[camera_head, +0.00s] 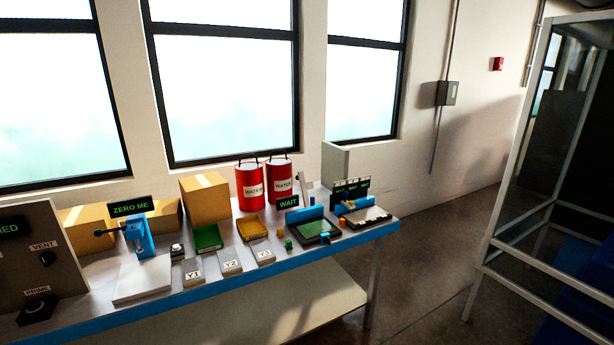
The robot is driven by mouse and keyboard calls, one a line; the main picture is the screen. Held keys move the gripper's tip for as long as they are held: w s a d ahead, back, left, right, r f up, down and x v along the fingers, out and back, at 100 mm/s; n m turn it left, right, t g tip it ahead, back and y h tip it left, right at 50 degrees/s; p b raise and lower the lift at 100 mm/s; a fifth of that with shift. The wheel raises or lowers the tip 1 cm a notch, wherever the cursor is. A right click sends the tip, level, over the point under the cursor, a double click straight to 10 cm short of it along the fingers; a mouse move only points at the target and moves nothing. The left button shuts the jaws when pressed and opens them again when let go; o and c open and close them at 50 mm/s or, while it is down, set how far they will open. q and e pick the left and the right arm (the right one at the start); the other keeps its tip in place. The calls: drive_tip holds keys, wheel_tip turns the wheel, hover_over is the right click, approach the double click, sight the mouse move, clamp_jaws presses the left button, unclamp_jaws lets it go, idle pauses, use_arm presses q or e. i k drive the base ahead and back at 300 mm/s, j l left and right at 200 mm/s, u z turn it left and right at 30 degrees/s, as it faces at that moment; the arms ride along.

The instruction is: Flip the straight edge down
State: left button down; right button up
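A pale narrow bar (303,188) stands raised and slightly tilted beside a blue device (304,214) at the right part of the bench. It looks like the straight edge, but it is too small to be sure. The device has a dark green plate (315,229) in front of it and a "WAIT" display (288,203) above it. A second blue device (352,207) with a flat bed (370,217) stands to its right, under several small displays (351,188). Neither of my grippers is in view.
The bench (225,288) runs along the windows. It carries cardboard boxes (205,200), red "WATER" cans (250,187), green (208,238) and yellow (251,228) trays, and labelled pads (230,262). A metal-framed enclosure (480,262) stands right. The floor (425,262) between is clear.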

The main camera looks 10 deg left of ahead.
sight(304, 186)
drive_tip(key=i+j+z, duration=0.2)
drive_tip(key=i+j, duration=0.15)
drive_tip(key=i+j+z, duration=0.2)
drive_tip(key=j, duration=0.25)
drive_tip(key=i+j+z, duration=0.25)
drive_tip(key=j, duration=0.25)
drive_tip(key=i, duration=0.1)
